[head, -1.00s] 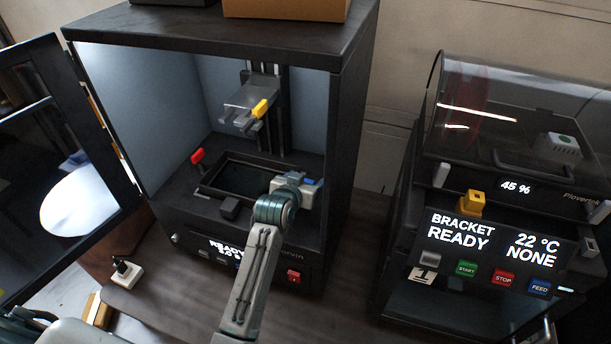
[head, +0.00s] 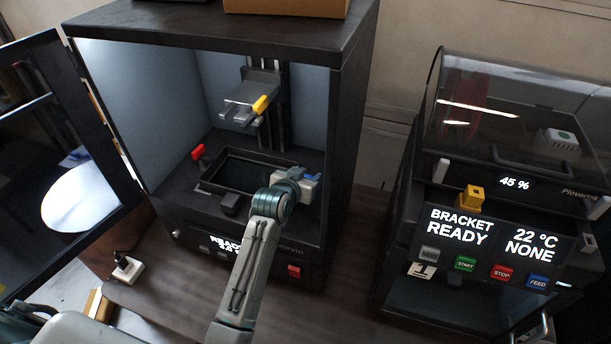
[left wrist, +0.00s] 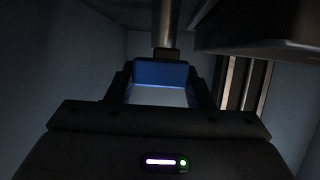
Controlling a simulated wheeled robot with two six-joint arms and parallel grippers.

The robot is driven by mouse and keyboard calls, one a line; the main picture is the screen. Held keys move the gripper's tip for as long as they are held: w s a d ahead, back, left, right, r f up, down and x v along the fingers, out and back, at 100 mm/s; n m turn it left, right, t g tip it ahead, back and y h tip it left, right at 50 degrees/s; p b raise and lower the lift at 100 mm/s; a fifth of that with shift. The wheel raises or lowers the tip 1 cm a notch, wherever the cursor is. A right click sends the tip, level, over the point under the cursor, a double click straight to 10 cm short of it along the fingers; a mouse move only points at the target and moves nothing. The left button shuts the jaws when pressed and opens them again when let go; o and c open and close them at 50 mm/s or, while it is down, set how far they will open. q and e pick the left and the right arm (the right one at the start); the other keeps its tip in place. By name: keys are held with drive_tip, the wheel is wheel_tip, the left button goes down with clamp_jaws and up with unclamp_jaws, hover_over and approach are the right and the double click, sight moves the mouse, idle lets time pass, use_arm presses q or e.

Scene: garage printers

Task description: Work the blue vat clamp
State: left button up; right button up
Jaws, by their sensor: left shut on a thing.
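The blue vat clamp (head: 312,177) is at the right side of the vat (head: 243,166), inside the open black printer (head: 340,150). My left gripper (head: 303,182) reaches in from the front and is shut on the clamp. The gripper and wrist cover most of the clamp in the head view. In the left wrist view the blue clamp (left wrist: 162,74) lies between the two dark fingers (left wrist: 163,90). A red clamp (head: 198,152) stands at the vat's left side. My right gripper is not in view.
The printer door (head: 75,160) stands open at the left. A second printer (head: 500,130) with a clear hood stands at the right.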

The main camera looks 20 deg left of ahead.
use_arm(q)
drive_tip(key=shift+a+f+m+h, duration=0.1)
drive_tip(key=shift+m+h, duration=0.5)
drive_tip(key=shift+h, duration=0.1)
drive_tip(key=shift+o, duration=0.2)
drive_tip(key=shift+f+m+g+h+b, duration=0.1)
drive_tip(key=shift+m+g+h+b, duration=0.3)
drive_tip(key=shift+m+h+b, duration=0.4)
drive_tip(key=m+g+h+b, duration=0.1)
drive_tip(key=m+h+b, duration=0.1)
drive_tip(key=b, duration=0.1)
drive_tip(key=shift+m+h+b, duration=0.3)
drive_tip(key=shift+h+b, duration=0.05)
drive_tip(key=shift+h, duration=0.05)
drive_tip(key=shift+c, duration=0.2)
drive_tip(key=shift+o, duration=0.2)
drive_tip(key=shift+m+g+h+b, duration=0.8)
drive_tip(key=shift+b, duration=0.25)
drive_tip(key=shift+c, duration=0.2)
drive_tip(key=o, duration=1)
